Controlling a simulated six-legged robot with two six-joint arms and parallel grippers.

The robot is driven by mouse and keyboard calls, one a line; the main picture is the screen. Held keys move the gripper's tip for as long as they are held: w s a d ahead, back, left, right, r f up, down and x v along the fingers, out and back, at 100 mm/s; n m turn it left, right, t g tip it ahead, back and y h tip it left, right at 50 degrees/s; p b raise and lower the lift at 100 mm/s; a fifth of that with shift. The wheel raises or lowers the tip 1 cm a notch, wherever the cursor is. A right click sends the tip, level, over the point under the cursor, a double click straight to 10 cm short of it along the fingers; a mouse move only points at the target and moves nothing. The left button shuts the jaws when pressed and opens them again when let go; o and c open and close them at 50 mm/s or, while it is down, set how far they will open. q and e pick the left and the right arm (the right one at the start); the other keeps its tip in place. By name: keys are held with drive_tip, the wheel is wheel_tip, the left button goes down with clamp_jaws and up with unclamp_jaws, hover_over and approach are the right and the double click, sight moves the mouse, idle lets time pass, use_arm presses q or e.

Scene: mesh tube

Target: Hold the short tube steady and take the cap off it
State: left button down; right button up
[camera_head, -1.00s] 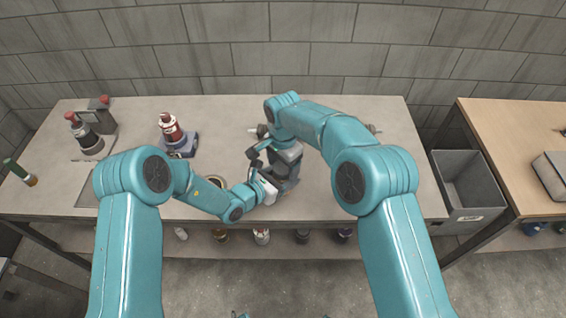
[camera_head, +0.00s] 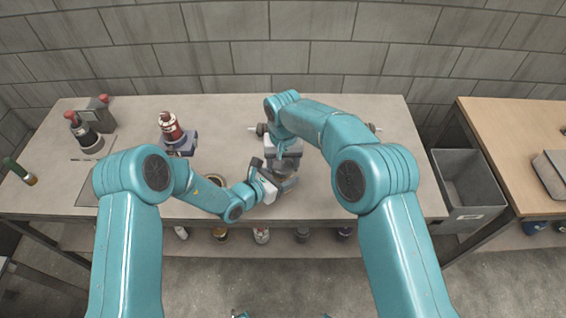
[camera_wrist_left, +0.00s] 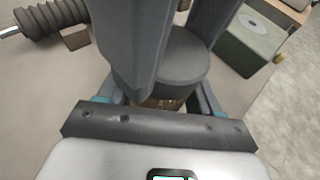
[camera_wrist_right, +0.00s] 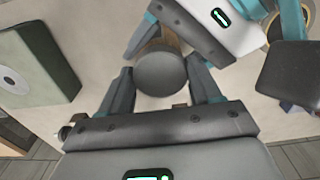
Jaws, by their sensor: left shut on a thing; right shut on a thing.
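The short tube shows as a brown, mesh-like strip (camera_wrist_left: 160,103) in the left wrist view and behind the cap (camera_wrist_right: 172,38) in the right wrist view. Its round dark grey cap (camera_wrist_right: 160,73) shows in both wrist views (camera_wrist_left: 180,60). My left gripper (camera_wrist_left: 160,98) is shut on the tube, one finger on each side. My right gripper (camera_wrist_right: 163,88) is shut around the cap, its fingers on either side. In the head view, my left gripper (camera_head: 264,184) and right gripper (camera_head: 287,168) meet near the bench's front, hiding tube and cap.
A ribbed dark part on a rod (camera_wrist_left: 50,18) and a grey-green block (camera_wrist_left: 258,38) lie near the grippers. A grey bin (camera_head: 468,190) stands right of the bench.

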drive_tip(key=o, duration=1.2)
drive_tip(key=shift+s+a, duration=0.1)
wheel_tip(320, 180, up, 5)
drive_tip(key=shift+f, duration=0.2)
drive_tip(key=shift+c, duration=0.3)
wheel_tip(320, 180, up, 2)
drive_tip(key=m, duration=0.3)
drive_tip(key=shift+r, duration=0.2)
drive_tip(key=shift+r+m, duration=0.35)
drive_tip(key=shift+m, duration=0.65)
wheel_tip(320, 180, down, 8)
drive_tip(key=shift+r, duration=0.2)
